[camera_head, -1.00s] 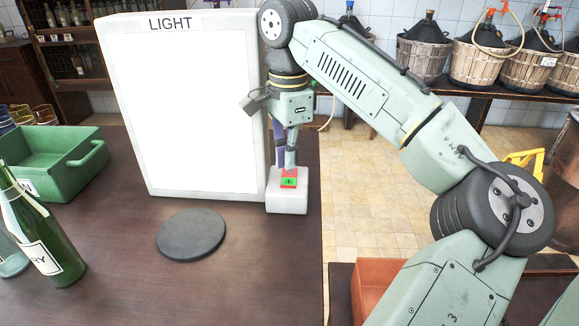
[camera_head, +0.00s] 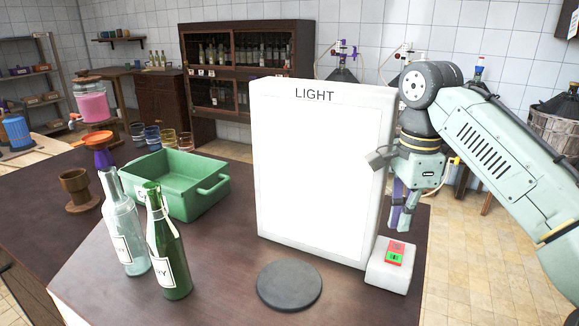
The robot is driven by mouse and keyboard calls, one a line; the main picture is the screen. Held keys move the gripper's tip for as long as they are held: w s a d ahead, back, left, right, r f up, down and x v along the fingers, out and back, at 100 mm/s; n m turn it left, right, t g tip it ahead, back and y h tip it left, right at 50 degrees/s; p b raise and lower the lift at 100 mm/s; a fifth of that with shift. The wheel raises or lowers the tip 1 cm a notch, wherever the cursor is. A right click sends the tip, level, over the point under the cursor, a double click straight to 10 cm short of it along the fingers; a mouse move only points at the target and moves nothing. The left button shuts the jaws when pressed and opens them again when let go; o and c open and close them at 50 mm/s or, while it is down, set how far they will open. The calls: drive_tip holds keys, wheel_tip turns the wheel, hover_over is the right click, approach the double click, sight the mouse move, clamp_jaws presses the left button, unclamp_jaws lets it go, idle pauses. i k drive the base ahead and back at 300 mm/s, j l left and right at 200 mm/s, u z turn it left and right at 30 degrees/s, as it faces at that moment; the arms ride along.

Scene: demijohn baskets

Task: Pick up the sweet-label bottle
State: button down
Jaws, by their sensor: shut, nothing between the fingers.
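A green glass bottle (camera_head: 168,250) stands upright on the dark table at the left front. Its white label faces me at an angle and its visible letters end in "RY". A clear glass bottle (camera_head: 125,225) stands just behind and left of it, with a white label that I cannot read surely. I see no label that reads "sweet". My gripper (camera_head: 400,226) points down, shut and empty, just above the button box (camera_head: 385,275) with a red and a green button. It is far to the right of both bottles.
A lit panel marked LIGHT (camera_head: 315,180) stands between my gripper and the bottles. A dark round disc (camera_head: 289,285) lies before it. A green crate (camera_head: 185,192) is behind the bottles.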

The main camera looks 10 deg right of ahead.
sight(118, 211)
drive_tip(key=k+j, duration=0.65)
drive_tip(key=k, duration=0.25)
